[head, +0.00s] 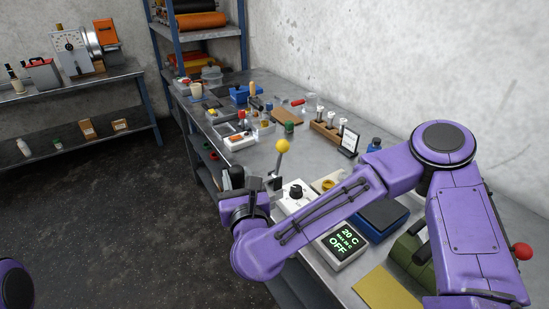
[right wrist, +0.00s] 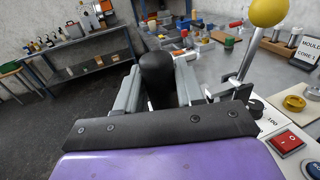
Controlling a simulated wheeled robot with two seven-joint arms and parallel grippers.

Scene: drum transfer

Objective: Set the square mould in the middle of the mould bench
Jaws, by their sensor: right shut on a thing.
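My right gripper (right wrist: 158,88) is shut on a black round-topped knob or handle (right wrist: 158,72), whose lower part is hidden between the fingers. In the head view the gripper (head: 243,192) is at the front edge of the long grey bench (head: 265,155), left of a lever with a yellow ball (head: 282,146). I cannot tell what the black piece belongs to. A small sign reading MOULD CORE 1 (right wrist: 308,50) stands on this bench. I cannot pick out the square mould for certain. Only a purple part of my left arm shows at the lower left; its gripper is out of view.
The yellow-ball lever stands close beside my right gripper. A white control box (head: 340,246) reads 20 C and OFF. A rack of white-topped pieces (head: 327,128) and several small tools fill the bench behind. Another bench (head: 75,84) stands at the far left across open dark floor.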

